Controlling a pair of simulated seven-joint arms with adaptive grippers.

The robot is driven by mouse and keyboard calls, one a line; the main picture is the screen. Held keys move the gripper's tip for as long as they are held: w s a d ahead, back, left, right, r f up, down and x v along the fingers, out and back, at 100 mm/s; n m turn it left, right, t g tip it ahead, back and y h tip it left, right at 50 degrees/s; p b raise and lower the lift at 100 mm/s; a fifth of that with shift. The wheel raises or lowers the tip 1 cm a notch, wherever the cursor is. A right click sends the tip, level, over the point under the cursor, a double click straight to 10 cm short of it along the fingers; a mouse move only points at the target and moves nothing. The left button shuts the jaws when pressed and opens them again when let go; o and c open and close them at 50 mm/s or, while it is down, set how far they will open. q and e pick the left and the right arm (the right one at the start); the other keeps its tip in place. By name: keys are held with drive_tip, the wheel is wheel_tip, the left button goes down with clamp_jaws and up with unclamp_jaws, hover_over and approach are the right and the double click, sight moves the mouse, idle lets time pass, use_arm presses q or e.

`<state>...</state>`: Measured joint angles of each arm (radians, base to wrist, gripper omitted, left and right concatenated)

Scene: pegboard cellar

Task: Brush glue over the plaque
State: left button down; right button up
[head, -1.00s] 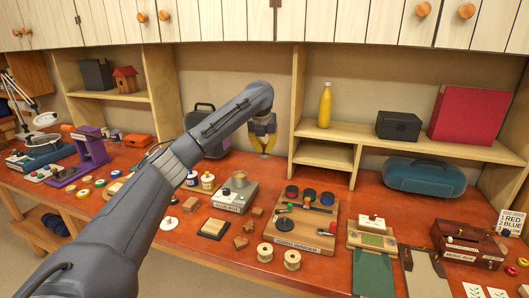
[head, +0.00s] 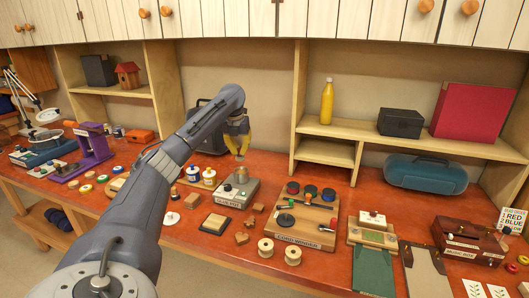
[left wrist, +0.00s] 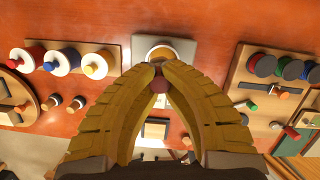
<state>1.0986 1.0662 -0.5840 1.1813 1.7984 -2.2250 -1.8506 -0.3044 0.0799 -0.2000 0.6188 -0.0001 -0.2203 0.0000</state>
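My left gripper (head: 238,148) is above the glue pot (head: 241,177), a metal cup on a grey base labelled as a glue pot. Its fingers (left wrist: 158,68) close together at the tips in the left wrist view. A dark red rounded handle end (left wrist: 160,86) shows between them, seemingly the brush. A pale tip hangs under the fingers in the head view, just over the pot; whether it touches the glue cannot be told. The pot's round opening (left wrist: 163,50) lies beyond the fingertips. The plaque (head: 214,223), a tan square with a dark edge, lies in front of the pot. My right gripper is not in view.
Small wooden blocks (head: 242,238) and two spools (head: 265,247) lie near the plaque. A cord winder board (head: 310,228) stands to the right. Red tabletop around the plaque is partly clear.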

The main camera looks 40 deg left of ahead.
sight(240, 160)
use_arm(q)
drive_tip(key=shift+w+d, duration=0.3)
drive_tip(key=shift+d, duration=0.05)
drive_tip(key=shift+s+a+f, duration=0.2)
drive_tip(key=shift+s+f, duration=0.05)
drive_tip(key=shift+f, duration=0.15)
drive_tip(key=shift+s+d+x, duration=0.1)
drive_tip(key=shift+s+x, duration=0.05)
drive_tip(key=shift+x, duration=0.7)
drive_tip(key=shift+s+d+x, duration=0.1)
drive_tip(key=shift+s+x, duration=0.1)
drive_tip(key=shift+x, duration=0.65)
drive_tip(key=shift+s+d+x, duration=0.1)
drive_tip(key=shift+s+x, duration=0.05)
drive_tip(key=shift+x, duration=0.75)
drive_tip(key=shift+f, duration=0.65)
drive_tip(key=shift+w+a+v, duration=0.15)
drive_tip(key=shift+w+v, duration=0.05)
drive_tip(key=shift+v, duration=0.95)
drive_tip(key=shift+w+a+v, duration=0.1)
drive_tip(key=shift+w+v, duration=0.15)
drive_tip(key=shift+v, duration=0.85)
drive_tip(key=shift+w+a+v, duration=0.15)
drive_tip(key=shift+w+v, duration=0.05)
drive_tip(key=shift+v, duration=0.95)
drive_tip(key=shift+d+r, duration=0.1)
drive_tip(key=shift+r, duration=0.05)
